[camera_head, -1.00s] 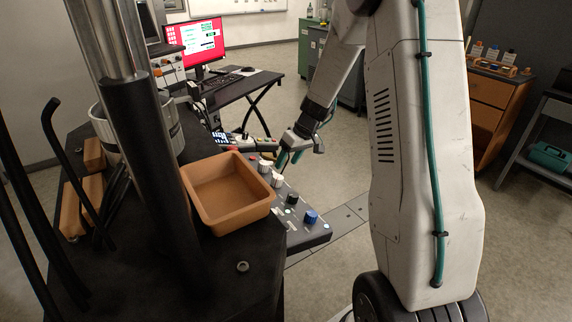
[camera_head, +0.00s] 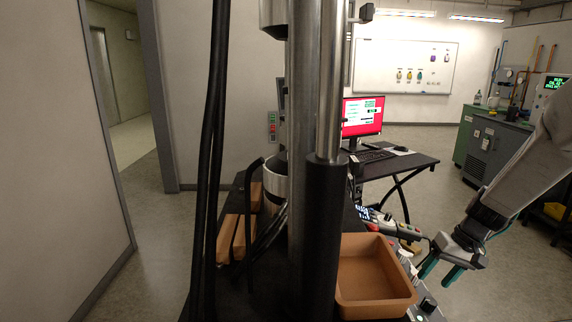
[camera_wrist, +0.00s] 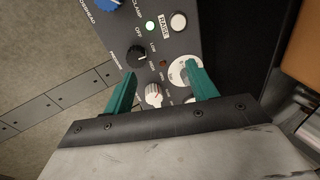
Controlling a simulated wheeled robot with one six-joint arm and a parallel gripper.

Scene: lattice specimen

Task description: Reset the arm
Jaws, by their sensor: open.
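My gripper (camera_head: 440,272) is at the right of the head view, at the end of my arm coming in from the right. Its two teal fingers are apart with nothing between them. In the wrist view the open fingers (camera_wrist: 162,88) hang over a dark control panel (camera_wrist: 183,45). The panel has a blue knob, a black knob (camera_wrist: 137,56), white knobs (camera_wrist: 154,94) and a lit green light. How far the fingertips are from the knobs I cannot tell.
A brown tray (camera_head: 372,309) sits on the black machine table, left of my gripper. Metal columns (camera_head: 325,120) and black cables (camera_head: 210,150) rise beside it. A desk with a red-screened monitor (camera_head: 362,116) and a green cabinet (camera_head: 486,150) stand behind. Open floor lies at left.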

